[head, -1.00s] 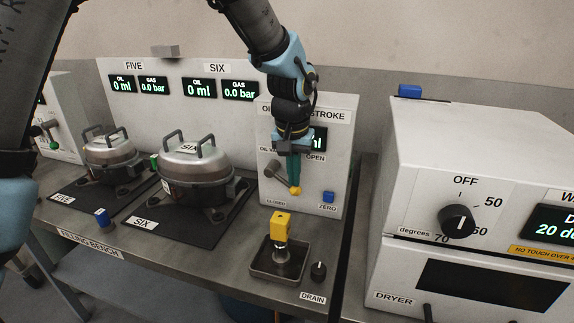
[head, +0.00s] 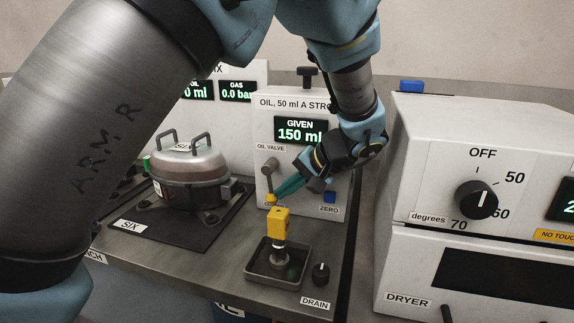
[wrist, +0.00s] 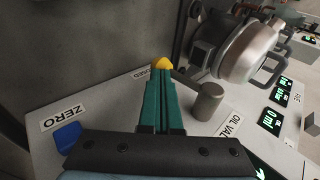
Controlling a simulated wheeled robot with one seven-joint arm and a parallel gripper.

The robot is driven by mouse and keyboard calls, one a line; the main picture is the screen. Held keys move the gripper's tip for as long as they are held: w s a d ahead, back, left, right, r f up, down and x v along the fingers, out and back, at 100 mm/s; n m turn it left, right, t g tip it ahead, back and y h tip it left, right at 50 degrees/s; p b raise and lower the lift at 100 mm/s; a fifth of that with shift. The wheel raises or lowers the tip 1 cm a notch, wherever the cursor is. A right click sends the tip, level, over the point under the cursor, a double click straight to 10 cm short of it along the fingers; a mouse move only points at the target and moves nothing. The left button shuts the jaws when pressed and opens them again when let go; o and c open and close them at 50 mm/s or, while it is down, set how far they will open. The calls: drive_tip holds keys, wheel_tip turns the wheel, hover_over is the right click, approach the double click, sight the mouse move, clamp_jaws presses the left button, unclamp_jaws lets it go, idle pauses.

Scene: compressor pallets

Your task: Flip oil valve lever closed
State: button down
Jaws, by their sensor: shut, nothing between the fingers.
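The oil valve lever (head: 268,182) is on the white oil panel, with its round grey hub at the top. It points down, and its yellow knob (head: 270,198) is at the lower end near the CLOSED label, which is partly hidden. My gripper (head: 276,194) comes in from the right with its green fingers shut, the tips at the knob. In the wrist view the knob (wrist: 162,63) shows just beyond the fingertips, and the grey hub (wrist: 208,102) stands to the right of them. I cannot tell whether the tips touch the knob.
The oil display (head: 301,131) reads GIVEN 150 ml. A blue ZERO button (head: 330,197) is right of the lever. A yellow-topped fitting (head: 280,225) stands in the drain tray (head: 252,272) below. A compressor (head: 190,180) is left, the dryer (head: 400,245) right.

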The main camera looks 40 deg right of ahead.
sight(268, 163)
drive_tip(key=shift+w+a+f+b, duration=0.25)
drive_tip(key=shift+a+f+b, duration=0.05)
drive_tip(key=shift+f+b, duration=0.1)
idle(0.5)
drive_tip(key=shift+r, duration=0.1)
wheel_tip(268, 163, up, 10)
drive_tip(key=shift+d+r+b, duration=0.1)
drive_tip(key=shift+d+b, duration=0.05)
drive_tip(key=shift+b, duration=0.6)
